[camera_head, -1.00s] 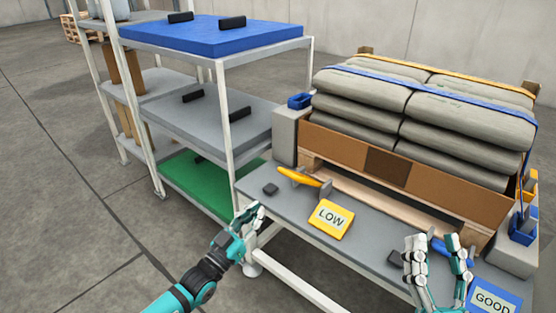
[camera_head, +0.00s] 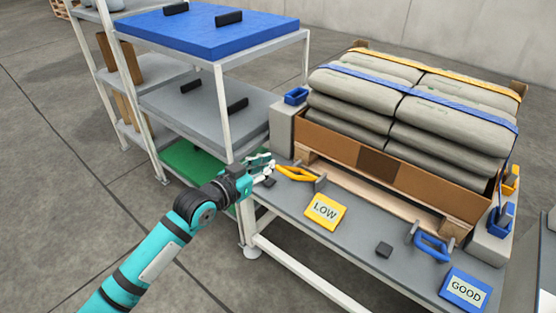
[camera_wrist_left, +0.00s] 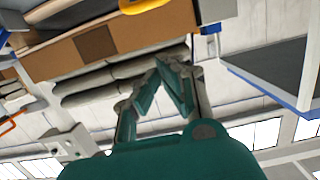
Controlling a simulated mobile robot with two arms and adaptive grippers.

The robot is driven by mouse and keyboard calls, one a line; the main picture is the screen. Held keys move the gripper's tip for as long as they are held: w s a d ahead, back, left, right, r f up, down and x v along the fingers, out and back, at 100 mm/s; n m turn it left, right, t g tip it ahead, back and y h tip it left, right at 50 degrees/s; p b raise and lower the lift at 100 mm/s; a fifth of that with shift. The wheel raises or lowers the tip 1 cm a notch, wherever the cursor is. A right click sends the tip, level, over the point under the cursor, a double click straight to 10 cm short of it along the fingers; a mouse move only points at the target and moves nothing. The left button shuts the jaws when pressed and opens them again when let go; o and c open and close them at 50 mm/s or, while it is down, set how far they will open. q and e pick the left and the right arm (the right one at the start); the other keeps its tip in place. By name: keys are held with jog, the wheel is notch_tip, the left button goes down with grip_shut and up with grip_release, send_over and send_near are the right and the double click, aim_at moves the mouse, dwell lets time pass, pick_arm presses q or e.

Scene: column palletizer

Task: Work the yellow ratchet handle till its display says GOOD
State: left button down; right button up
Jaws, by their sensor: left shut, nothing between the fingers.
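The yellow ratchet handle (camera_head: 293,174) lies at the left end of the grey bench, beside a grey bracket. Its yellow display (camera_head: 325,212) reads LOW. My left gripper (camera_head: 268,166) is shut and empty, just left of the handle's free end. Whether it touches the handle cannot be told. In the left wrist view the closed fingers (camera_wrist_left: 172,68) show, with a yellow piece (camera_wrist_left: 142,5), apparently the handle, at the top edge. My right gripper is out of view.
A blue handle (camera_head: 432,247) and a blue display (camera_head: 466,290) reading GOOD are at the bench's right. Strapped grey sacks (camera_head: 400,110) stand on a pallet behind. A shelf rack with a blue top (camera_head: 210,37) stands left.

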pick_arm(q)
jog(key=shift+w+f, duration=0.1)
jog(key=b, duration=0.3)
send_over(285, 173)
jog(key=x, duration=0.2)
notch_tip(285, 173, down, 2)
jog(key=shift+s+a+f, duration=0.2)
jog(key=shift+s+f, duration=0.05)
jog(key=shift+f, duration=0.25)
jog(key=shift+s+a+f, duration=0.25)
jog(key=shift+f, duration=0.25)
jog(key=shift+s+a+f, duration=0.15)
jog(key=shift+s+f, duration=0.1)
jog(key=shift+f, duration=0.15)
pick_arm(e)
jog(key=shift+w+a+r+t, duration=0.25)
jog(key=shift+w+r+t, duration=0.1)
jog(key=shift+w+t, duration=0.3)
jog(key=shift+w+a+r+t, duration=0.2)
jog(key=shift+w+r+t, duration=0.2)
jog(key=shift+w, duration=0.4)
pick_arm(q)
jog(key=shift+b, duration=0.3)
